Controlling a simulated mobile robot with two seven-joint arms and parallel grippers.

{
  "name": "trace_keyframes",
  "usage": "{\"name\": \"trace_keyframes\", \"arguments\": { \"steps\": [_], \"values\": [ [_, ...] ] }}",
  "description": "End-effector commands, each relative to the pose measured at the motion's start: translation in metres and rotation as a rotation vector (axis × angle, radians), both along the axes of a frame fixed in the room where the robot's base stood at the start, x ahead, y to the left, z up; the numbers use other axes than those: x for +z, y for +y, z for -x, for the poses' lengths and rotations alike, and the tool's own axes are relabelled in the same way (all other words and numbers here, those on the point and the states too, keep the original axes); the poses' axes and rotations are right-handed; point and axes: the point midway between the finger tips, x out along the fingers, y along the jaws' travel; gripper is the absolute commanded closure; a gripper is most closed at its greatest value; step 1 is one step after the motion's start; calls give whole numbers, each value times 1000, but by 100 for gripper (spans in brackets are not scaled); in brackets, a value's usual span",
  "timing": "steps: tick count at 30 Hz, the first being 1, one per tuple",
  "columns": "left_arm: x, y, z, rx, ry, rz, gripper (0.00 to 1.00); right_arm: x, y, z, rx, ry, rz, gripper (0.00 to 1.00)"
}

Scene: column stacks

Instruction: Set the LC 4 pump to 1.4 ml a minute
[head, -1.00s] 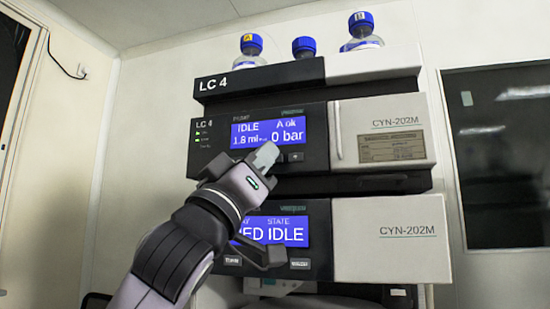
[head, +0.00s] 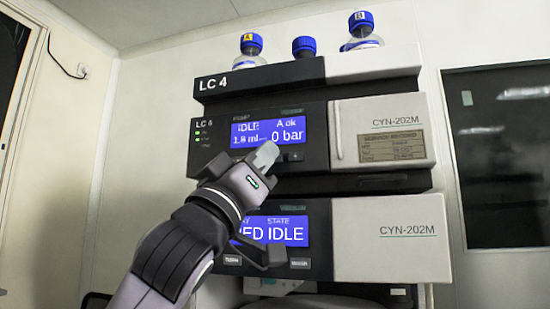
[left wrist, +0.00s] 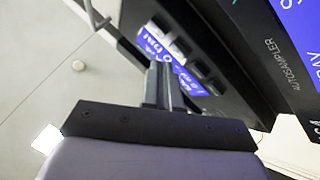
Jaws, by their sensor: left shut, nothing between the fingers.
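The LC 4 stack shows in the head view, with its pump module (head: 315,150) in the middle. The pump's blue display (head: 268,133) reads IDLE, A ok, 0 bar and what looks like 1.8 ml. My left gripper (head: 268,152) is shut and empty, its fingertips in front of the lower edge of this display. It hides part of the button row; a button (head: 295,156) shows just right of it. In the left wrist view the shut fingers (left wrist: 162,75) point at a panel with a blue display and several dark buttons (left wrist: 203,68). Contact cannot be told. My right gripper is not in view.
Below the pump is another module with a blue display (head: 285,230), partly behind my gripper. Blue-capped bottles (head: 362,32) stand on top of the stack. A dark window (head: 505,155) is at the right.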

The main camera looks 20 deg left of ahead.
Motion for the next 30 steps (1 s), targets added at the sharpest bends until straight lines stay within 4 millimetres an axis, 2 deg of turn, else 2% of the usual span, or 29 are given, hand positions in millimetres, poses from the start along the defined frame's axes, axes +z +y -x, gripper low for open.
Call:
{"name": "trace_keyframes", "arguments": {
  "steps": [17, 30],
  "values": [
    [0, 0, 0, 0, 0, 0, 100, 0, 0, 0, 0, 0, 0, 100],
    [0, 0, -9, 0, 0, 0, 100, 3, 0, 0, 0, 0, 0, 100]
  ]
}}
